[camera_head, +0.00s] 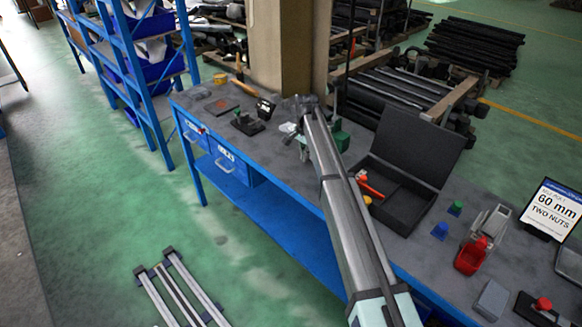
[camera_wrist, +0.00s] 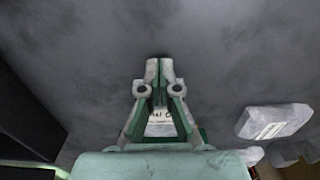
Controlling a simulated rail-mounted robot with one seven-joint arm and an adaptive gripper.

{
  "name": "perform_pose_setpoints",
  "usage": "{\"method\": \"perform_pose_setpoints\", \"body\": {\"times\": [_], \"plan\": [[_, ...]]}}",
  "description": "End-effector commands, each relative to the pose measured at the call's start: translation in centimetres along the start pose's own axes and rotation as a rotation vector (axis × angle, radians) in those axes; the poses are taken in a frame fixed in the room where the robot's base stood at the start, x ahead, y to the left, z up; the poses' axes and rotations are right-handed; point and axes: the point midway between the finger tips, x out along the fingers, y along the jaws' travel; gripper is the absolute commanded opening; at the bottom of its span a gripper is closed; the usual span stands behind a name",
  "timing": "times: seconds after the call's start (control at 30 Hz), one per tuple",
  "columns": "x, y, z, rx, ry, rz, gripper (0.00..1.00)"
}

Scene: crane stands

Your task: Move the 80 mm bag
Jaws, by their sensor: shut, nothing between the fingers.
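My gripper (camera_wrist: 159,68) points down over the dark grey bench top, its fingertips together with nothing held. In the head view my gripper (camera_head: 303,151) is small and partly hidden by my arm, over the middle of the bench. A whitish packet with a pale label (camera_wrist: 272,122) lies to the right of my gripper in the wrist view, apart from the fingers; its label is unreadable. A small whitish patch (camera_head: 287,127) beside my gripper in the head view may be a packet. I cannot tell which item is the 80 mm bag.
An open black case (camera_head: 421,150) stands right of my arm. A red holder (camera_head: 470,262), a blue cone (camera_head: 440,231), a green cone (camera_head: 456,208) and a sign reading "60 mm TWO NUTS" (camera_head: 552,208) are farther right. A pillar (camera_head: 281,45) rises behind the bench.

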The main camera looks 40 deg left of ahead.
Motion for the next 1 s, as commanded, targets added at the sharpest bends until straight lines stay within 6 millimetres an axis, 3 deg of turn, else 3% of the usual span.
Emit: {"method": "perform_pose_setpoints", "body": {"times": [0.03,0.1,0.3,0.67,0.97,1.0], "plan": [[0.2,-0.2,-1.5,0.001,0.0,0.0,0.0],[0.1,-0.1,-2.5,0.001,0.0,0.0,0.0],[0.0,0.0,-3.3,-0.001,0.0,0.0,0.0],[0.0,0.1,-3.0,-0.001,0.0,0.0,0.0],[-0.1,0.9,0.4,0.007,0.0,0.0,0.0],[-0.8,0.6,0.1,0.009,0.002,-0.002,0.0]]}}
